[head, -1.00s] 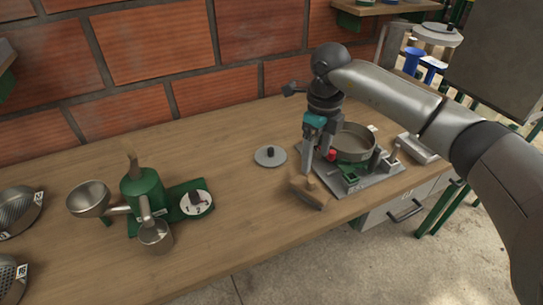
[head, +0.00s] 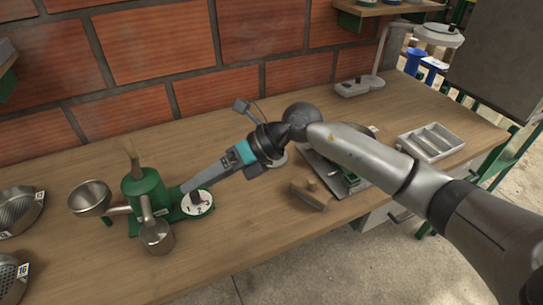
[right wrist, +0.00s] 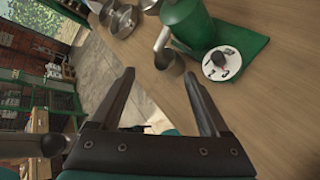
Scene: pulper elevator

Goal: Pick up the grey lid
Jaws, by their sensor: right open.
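The grey lid (head: 281,160) lies flat on the wooden table in the head view. My right wrist and forearm cover most of it, so only a sliver of its edge shows. My right gripper (head: 188,187) is to the left of the lid, stretched out low toward the dial of the green machine. In the right wrist view the two fingers of the gripper (right wrist: 158,78) are spread apart with nothing between them. The lid does not show in the right wrist view. My left gripper is out of view.
The green machine (head: 142,188) with its metal funnel (head: 90,197), metal cup (head: 156,237) and white dial (head: 197,203) stands close to the gripper. A wooden block (head: 310,195) lies at the front edge. A grey compartment tray (head: 431,142) is at the right.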

